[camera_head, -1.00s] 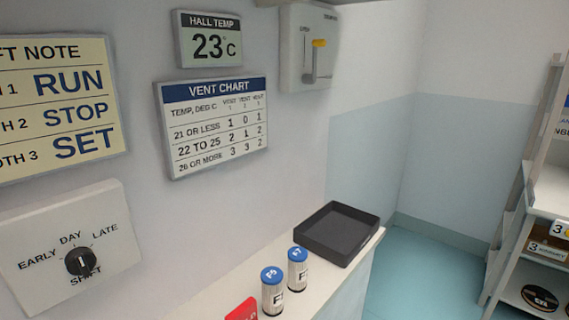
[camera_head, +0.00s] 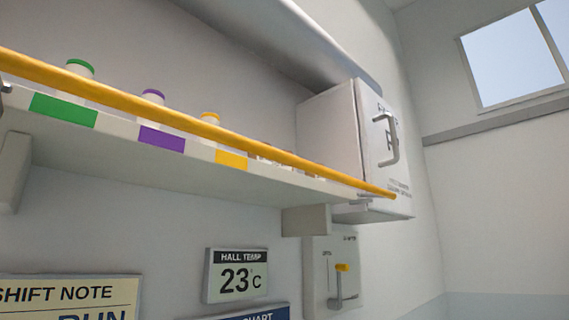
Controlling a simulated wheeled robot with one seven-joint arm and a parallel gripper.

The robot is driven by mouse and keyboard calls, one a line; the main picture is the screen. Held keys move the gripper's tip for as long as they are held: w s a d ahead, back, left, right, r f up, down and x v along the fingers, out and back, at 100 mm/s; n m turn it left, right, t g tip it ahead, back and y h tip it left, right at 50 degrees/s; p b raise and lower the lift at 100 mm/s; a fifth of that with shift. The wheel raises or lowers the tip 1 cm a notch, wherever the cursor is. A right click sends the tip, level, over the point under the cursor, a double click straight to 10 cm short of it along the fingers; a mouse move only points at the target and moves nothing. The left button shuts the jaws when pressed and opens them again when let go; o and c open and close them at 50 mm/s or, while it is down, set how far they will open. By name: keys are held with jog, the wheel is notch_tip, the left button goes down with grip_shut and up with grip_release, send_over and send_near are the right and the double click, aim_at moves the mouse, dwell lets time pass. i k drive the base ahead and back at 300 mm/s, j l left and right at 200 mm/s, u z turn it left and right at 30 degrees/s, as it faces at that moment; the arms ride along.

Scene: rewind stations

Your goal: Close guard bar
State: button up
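A long yellow guard bar (camera_head: 215,132) runs along the front of a wall shelf (camera_head: 190,165), from the upper left to a point in front of the white cabinet at the right. Its right end (camera_head: 385,193) lies close to a small metal bracket (camera_head: 362,198); I cannot tell whether the two touch. Behind the bar stand bottles with a green cap (camera_head: 80,67), a purple cap (camera_head: 153,96) and a yellow cap (camera_head: 210,117). Green, purple and yellow labels mark the shelf edge. My gripper is not in view.
A white cabinet (camera_head: 330,130) with a grey handle (camera_head: 388,138) stands at the shelf's right end. A grey overhang (camera_head: 275,40) is above. Below are a hall temperature display (camera_head: 236,276) reading 23 and a lever box (camera_head: 318,290) with a yellow knob.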

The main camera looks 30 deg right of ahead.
aim_at(12, 62)
jog(key=i+j+u, duration=0.2)
jog(key=j, duration=0.3)
jog(key=i+j+u, duration=0.2)
jog(key=i+j, duration=0.25)
